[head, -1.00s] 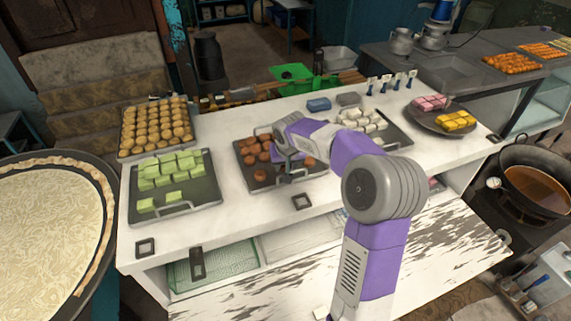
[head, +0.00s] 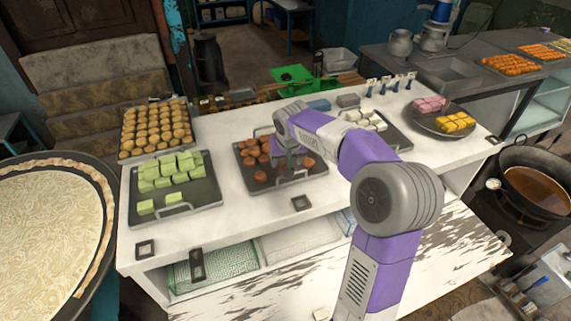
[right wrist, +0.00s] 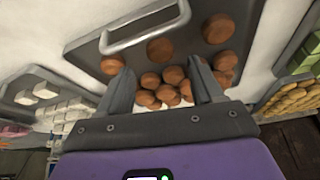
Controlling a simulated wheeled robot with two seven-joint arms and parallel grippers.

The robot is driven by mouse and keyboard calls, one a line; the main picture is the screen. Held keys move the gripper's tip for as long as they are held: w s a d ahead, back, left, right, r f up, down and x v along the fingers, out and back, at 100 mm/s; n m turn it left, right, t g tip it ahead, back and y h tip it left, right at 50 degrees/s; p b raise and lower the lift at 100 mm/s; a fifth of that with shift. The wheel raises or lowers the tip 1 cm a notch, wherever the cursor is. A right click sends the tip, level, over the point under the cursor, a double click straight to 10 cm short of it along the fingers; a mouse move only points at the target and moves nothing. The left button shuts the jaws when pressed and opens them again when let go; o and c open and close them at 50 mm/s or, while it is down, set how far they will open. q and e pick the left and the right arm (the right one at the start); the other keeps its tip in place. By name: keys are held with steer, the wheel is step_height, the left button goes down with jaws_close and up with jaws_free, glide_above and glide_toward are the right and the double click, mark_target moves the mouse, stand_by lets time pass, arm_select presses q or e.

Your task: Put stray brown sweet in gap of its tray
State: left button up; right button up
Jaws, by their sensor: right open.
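Brown round sweets lie on a dark metal tray (head: 247,183) in the middle of the white counter. My right gripper (head: 287,160) is above this tray, its fingers pointing down and partly hiding the sweets behind it. In the right wrist view the two fingers (right wrist: 162,88) are apart, with a cluster of brown sweets (right wrist: 165,78) seen between them. A few sweets sit separately near the tray handle, one of them (right wrist: 160,50) just beyond the fingertips. I cannot tell which sweet is the stray one. My left gripper is not in view.
A tray of green cubes (head: 200,218) and a tray of golden sweets (head: 124,153) stand on the left. A tray of white cubes (head: 404,145) is behind my right arm. A dark plate (head: 440,112) holds pink and yellow sweets.

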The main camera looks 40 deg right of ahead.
steer(key=v, duration=0.7)
stand_by(0.4)
